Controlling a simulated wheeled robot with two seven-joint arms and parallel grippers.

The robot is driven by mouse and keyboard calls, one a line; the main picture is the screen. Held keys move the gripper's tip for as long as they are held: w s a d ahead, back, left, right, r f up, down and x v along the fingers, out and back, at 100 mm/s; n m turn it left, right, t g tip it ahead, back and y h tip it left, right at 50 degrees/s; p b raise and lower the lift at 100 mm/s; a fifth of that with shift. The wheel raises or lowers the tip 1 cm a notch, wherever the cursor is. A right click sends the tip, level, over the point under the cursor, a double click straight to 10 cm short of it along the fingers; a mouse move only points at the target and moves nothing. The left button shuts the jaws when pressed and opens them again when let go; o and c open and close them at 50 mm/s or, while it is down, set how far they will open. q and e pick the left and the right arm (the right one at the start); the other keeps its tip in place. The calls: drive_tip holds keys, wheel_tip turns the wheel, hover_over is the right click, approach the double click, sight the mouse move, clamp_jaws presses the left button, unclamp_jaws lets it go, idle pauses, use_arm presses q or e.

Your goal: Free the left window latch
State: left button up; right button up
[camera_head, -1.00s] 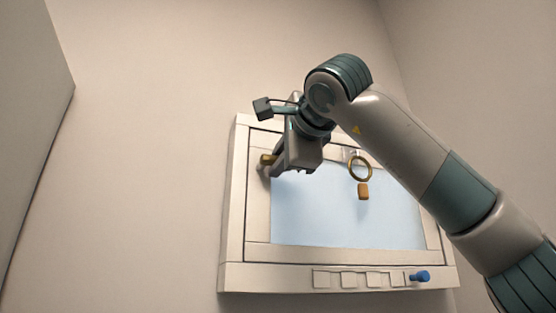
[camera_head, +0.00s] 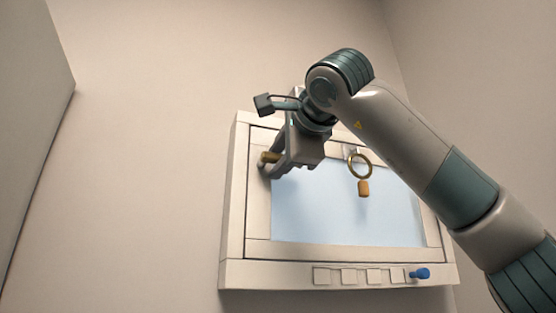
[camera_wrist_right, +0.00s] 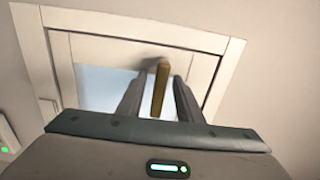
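The left latch (camera_head: 269,157) is a short brass handle on the upper left of the white window frame (camera_head: 236,200). My right gripper (camera_head: 273,170) is at this latch, reaching in from the right. In the right wrist view, the brass handle (camera_wrist_right: 160,90) lies between the two dark fingers of my right gripper (camera_wrist_right: 158,85), with a gap visible on each side. The gripper is open around it, not clamped. The base of the latch is partly hidden by the fingers in the head view. My left gripper is not in view.
A blue knob (camera_head: 420,274) sticks out at the lower right of the sill, beside several square plates. The wall left of the window is clear.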

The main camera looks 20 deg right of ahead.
drive_tip(key=s+a+b, duration=0.1)
drive_tip(key=s+b, duration=0.5)
drive_tip(key=s, duration=1.1)
drive_tip(key=shift+b, duration=0.35)
